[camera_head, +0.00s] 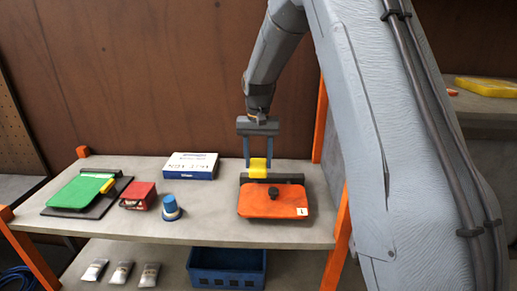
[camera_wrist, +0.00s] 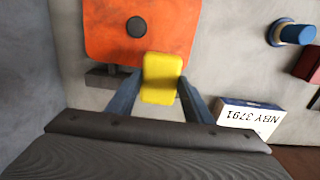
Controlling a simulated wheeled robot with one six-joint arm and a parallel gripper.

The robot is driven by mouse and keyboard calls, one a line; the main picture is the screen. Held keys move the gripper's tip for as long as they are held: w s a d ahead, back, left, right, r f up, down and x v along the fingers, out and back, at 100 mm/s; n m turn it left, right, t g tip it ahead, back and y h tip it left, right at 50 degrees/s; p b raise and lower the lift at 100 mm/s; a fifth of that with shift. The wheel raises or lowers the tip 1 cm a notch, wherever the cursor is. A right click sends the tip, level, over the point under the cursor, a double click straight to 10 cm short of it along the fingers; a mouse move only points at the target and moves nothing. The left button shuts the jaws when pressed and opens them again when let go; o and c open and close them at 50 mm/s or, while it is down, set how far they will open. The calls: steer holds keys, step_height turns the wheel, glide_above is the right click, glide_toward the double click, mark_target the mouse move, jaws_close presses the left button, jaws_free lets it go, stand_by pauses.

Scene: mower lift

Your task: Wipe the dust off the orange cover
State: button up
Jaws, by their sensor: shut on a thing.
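The orange cover (camera_head: 262,206) lies flat on the right part of the grey bench, with a dark round knob (camera_head: 273,192) in its middle and a small white label at its front right corner. A dark bar runs along its back edge. My gripper (camera_head: 258,164) points down behind the cover and is shut on a yellow block (camera_head: 258,171), likely a sponge. In the wrist view the yellow block (camera_wrist: 162,80) overlaps the near edge of the orange cover (camera_wrist: 185,30); I cannot tell whether it touches. Dust is not clearly visible on the cover.
On the bench (camera_head: 215,222) stand a white-and-blue box (camera_head: 191,166), a blue cup-like item (camera_head: 171,208), a red box (camera_head: 138,195) and a green panel (camera_head: 80,192) on a dark board. Orange posts flank the bench.

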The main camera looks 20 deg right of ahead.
steer(key=shift+r+p, duration=0.8)
steer(key=shift+r, duration=0.65)
steer(key=shift+s, duration=0.1)
